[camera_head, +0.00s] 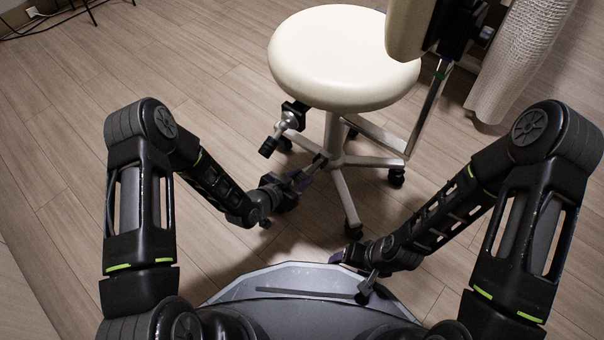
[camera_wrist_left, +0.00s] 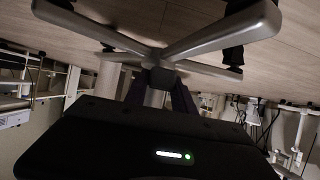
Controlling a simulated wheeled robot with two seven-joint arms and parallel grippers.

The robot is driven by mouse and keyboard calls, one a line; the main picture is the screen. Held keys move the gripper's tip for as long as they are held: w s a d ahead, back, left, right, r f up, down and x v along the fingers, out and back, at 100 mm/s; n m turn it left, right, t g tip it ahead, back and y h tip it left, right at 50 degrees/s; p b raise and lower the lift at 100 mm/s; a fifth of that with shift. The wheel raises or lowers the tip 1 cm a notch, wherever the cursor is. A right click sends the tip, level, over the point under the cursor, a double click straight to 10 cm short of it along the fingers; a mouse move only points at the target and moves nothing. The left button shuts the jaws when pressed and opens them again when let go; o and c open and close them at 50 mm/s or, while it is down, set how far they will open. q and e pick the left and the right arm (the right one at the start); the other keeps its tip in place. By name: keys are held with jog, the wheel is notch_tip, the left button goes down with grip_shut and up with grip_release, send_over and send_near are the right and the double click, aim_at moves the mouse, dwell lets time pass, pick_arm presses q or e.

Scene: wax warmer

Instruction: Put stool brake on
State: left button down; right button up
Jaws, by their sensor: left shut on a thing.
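The stool has a round cream seat (camera_head: 342,55) on a silver column, above a star-shaped silver base (camera_head: 345,190). The base legs (camera_wrist_left: 215,33) also show large and upside down in the left wrist view. Black casters sit at the leg ends, one at the right (camera_head: 397,177) and one at the front (camera_head: 354,230). I cannot make out a brake. My left gripper (camera_head: 316,168) is low at the left side of the base, shut, apparently on the stool leg pointing its way. Its fingers (camera_wrist_left: 160,98) hide most of that leg.
A cream backrest (camera_head: 408,28) stands right of the seat on a bent silver bar (camera_head: 428,108). A black fitting with a silver ball (camera_head: 289,120) juts out below the seat's left. A woven curtain (camera_head: 520,65) hangs at back right.

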pick_arm(q)
jog(key=shift+f+t+h, duration=1)
jog(key=shift+f+t, duration=0.4)
jog(key=shift+t, duration=0.2)
jog(key=c, duration=1)
grip_release()
jog(key=shift+c, duration=0.2)
jog(key=p+v, duration=0.3)
jog(key=v, duration=0.5)
jog(key=shift+w, duration=0.1)
